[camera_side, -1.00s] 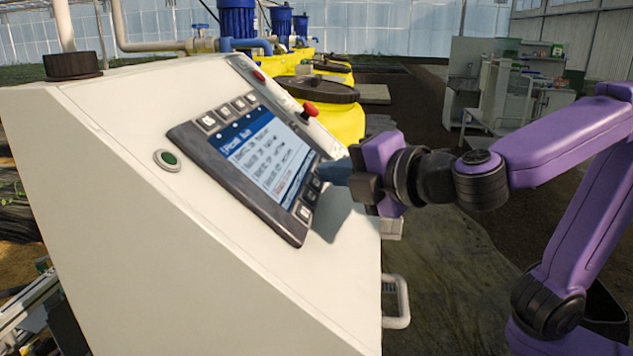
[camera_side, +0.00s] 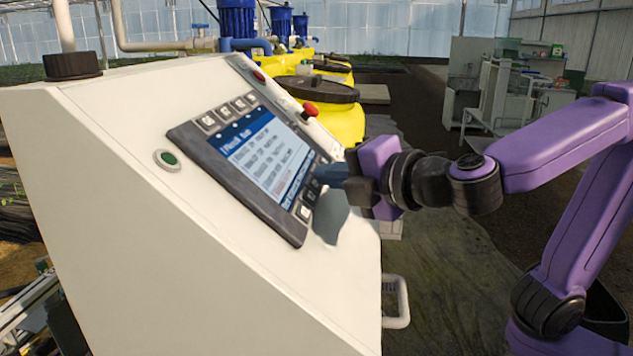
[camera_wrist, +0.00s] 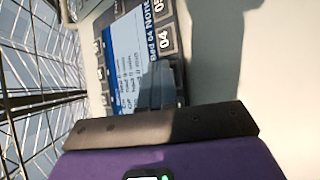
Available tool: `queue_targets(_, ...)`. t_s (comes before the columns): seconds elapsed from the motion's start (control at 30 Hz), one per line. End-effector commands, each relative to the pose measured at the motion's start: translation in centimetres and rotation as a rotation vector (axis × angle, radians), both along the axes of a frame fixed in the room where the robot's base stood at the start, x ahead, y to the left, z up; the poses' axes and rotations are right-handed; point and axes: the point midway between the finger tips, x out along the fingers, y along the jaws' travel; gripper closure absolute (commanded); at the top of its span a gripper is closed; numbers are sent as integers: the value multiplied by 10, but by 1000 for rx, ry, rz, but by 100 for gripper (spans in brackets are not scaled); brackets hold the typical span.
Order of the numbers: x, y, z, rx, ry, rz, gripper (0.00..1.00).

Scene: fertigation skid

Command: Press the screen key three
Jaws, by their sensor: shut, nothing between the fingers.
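The control panel (camera_side: 190,158) is a dark-framed unit on the sloped face of a white cabinet. Its lit screen (camera_side: 268,152) shows a blue header and lines of text too small to read. Keys (camera_side: 304,212) line the screen's lower-right side, and more line its upper left.
A green button (camera_side: 168,159) sits left of the panel, and a red knob (camera_side: 310,109) stands beyond it on the cabinet (camera_side: 130,215). A handle (camera_side: 400,302) projects from the cabinet's side. Yellow tanks (camera_side: 342,122) stand behind. Open floor lies right of the cabinet.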

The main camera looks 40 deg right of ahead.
Motion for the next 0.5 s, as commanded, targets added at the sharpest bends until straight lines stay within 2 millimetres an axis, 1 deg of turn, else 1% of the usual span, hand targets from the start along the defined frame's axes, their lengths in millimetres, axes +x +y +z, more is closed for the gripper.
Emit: queue_targets(0.5, -8, -7, 11, 0, 0, 1, 100)
